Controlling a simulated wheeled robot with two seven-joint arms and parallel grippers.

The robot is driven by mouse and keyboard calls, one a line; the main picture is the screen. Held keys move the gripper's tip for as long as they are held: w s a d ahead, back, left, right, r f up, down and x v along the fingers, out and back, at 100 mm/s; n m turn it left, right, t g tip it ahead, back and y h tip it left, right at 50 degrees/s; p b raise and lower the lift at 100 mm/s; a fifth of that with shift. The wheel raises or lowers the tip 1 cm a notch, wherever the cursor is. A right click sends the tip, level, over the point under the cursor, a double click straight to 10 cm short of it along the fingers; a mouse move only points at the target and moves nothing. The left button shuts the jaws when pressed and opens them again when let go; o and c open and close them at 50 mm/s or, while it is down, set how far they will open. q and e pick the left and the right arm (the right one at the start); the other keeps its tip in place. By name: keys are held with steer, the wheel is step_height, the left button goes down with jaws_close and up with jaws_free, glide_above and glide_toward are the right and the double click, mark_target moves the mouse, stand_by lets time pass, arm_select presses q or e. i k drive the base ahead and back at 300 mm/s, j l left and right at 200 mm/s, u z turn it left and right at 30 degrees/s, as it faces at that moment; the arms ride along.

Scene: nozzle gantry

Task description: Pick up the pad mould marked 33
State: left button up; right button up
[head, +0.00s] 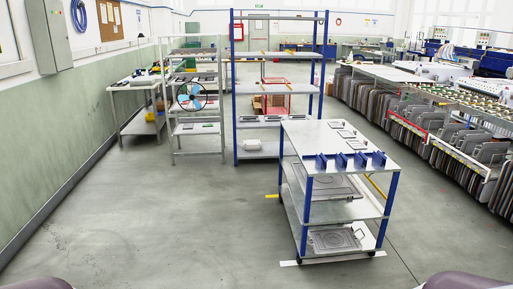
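No number 33 can be read on any piece at this size, so I cannot tell which is the pad mould. Flat grey plates that could be moulds lie on a blue-posted cart. Small plates (345,133) lie on its top, a large plate (332,187) on its middle shelf and another large plate (335,239) on its bottom shelf. More small flat pieces (262,118) lie on the tall blue rack behind. Neither gripper shows; only rounded parts, likely my arms, enter at the two bottom corners.
The cart (300,137) stands right of centre with blue brackets (350,161) along its top's near edge. A tall blue rack (235,100), a grey rack (222,130) and a table (130,86) stand behind. Panel racks (430,120) line the right. Floor (170,220) at left is clear.

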mark_target(344, 133)
steer(key=i+j+u, duration=0.2)
steer(key=i, duration=0.5)
steer(key=i+u, duration=0.2)
steer(key=i, duration=0.5)
steer(key=i+z, duration=0.15)
steer(key=i, duration=0.9)
steer(key=i+z, duration=0.1)
steer(key=i, duration=1)
steer(key=i+z, duration=0.2)
steer(key=i, duration=0.25)
steer(key=i+j+z, duration=0.2)
steer(key=i, duration=0.25)
steer(key=i+j+z, duration=0.2)
steer(key=i, duration=0.25)
steer(key=i+z, duration=0.25)
steer(key=z, duration=0.2)
steer(key=i+j+z, duration=0.1)
steer(key=i+z, duration=0.15)
steer(key=z, duration=0.25)
steer(key=i+j+z, duration=0.25)
steer(key=z, duration=0.2)
steer(key=i+j+z, duration=0.2)
steer(key=z, duration=0.3)
